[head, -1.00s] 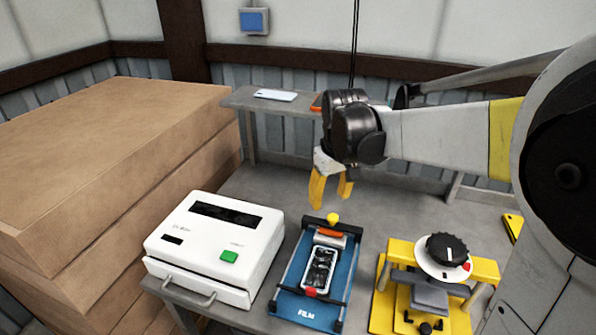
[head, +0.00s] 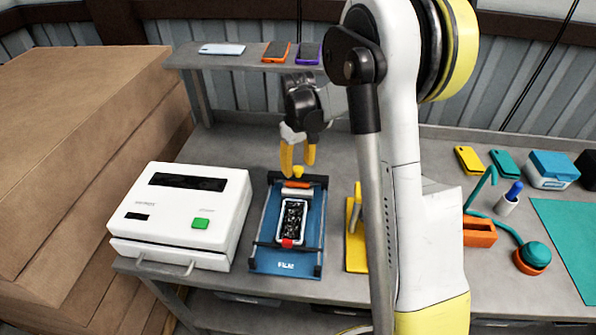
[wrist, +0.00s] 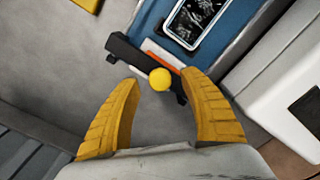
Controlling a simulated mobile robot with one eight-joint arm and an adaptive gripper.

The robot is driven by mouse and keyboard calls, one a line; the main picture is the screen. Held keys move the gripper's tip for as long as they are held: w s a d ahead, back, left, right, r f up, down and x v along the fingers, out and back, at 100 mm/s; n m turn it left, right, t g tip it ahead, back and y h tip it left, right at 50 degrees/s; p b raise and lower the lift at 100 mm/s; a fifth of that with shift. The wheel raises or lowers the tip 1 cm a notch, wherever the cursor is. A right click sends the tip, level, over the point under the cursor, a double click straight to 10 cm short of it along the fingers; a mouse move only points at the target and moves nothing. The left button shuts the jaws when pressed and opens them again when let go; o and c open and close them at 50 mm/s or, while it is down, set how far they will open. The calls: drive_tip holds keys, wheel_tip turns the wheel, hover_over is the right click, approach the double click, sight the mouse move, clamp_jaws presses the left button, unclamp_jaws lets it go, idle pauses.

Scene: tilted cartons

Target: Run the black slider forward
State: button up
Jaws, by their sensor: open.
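The black slider (wrist: 128,50) is a dark bar with a yellow ball knob (wrist: 160,79) at the far end of the blue film station (head: 258,248). In the head view the knob (head: 298,172) shows just below the fingers. A phone in a pale frame (head: 280,221) lies on the station, with a red piece at its near end. My gripper (head: 300,168) has two yellow fingers, open and empty. In the wrist view the knob appears between the fingertips (wrist: 159,79). I cannot tell whether they touch it or stay above it.
A white machine with a green button (head: 200,223) stands left of the station. A yellow fixture (head: 356,240) stands right of it, partly hidden by my arm. A raised shelf (head: 225,60) with phones runs behind. Cartons (head: 60,150) fill the left side.

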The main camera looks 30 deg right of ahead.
drive_tip(key=shift+f, duration=0.7)
clamp_jaws()
drive_tip(key=s+a, duration=0.3)
drive_tip(key=s, duration=0.2)
drive_tip(key=s+a, duration=0.4)
drive_tip(key=s, duration=0.1)
drive_tip(key=s+a+b, duration=0.1)
drive_tip(key=s+a, duration=0.2)
drive_tip(key=s, duration=0.2)
drive_tip(key=shift+s+a, duration=0.15)
drive_tip(key=shift+s, duration=0.05)
unclamp_jaws()
